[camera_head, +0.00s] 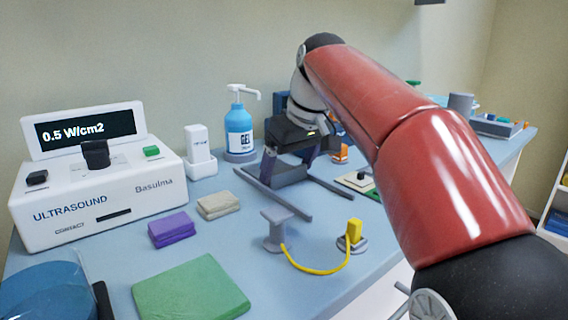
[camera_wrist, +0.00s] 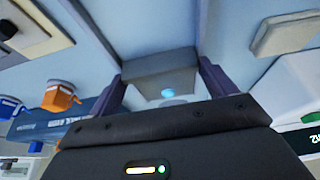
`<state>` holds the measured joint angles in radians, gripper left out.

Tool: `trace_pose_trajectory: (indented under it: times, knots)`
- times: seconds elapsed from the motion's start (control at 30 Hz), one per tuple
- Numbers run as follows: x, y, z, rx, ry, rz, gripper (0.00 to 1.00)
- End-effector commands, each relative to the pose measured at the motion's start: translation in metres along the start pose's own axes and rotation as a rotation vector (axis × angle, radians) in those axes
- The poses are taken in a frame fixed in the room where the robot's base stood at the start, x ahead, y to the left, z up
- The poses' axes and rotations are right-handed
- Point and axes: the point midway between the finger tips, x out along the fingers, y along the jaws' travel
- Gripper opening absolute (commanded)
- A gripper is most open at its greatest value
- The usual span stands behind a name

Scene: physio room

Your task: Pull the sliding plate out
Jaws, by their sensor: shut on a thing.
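The sliding plate (camera_head: 290,176) is a grey piece on the blue table, between two dark grey rails (camera_head: 284,203). My gripper (camera_head: 288,168) reaches down over it from behind, with one dark finger on each side. In the wrist view, my gripper (camera_wrist: 161,80) is shut on the plate's grey raised part (camera_wrist: 160,64), which spans between the fingers. A paler surface with a small blue spot lies just below that part in the picture. The far end of the plate is hidden by my gripper.
A blue gel bottle (camera_head: 239,130) stands behind and left of my gripper. A white ultrasound unit (camera_head: 95,190), purple block (camera_head: 170,230), beige block (camera_head: 217,205) and green pad (camera_head: 190,290) are to the left.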

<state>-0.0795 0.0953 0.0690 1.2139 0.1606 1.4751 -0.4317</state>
Motion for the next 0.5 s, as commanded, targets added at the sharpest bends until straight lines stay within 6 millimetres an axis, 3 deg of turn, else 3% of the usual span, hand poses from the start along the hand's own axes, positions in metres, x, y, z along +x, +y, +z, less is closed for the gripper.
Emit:
trace_pose_trajectory:
  times: [0.1,0.3,0.5]
  knots:
    - [-0.011,0.0,0.034,0.003,0.001,0.004,0.43]
    - [-0.033,0.0,0.082,0.002,0.001,0.003,0.43]
    - [-0.042,0.0,0.102,0.0,0.001,0.003,0.43]
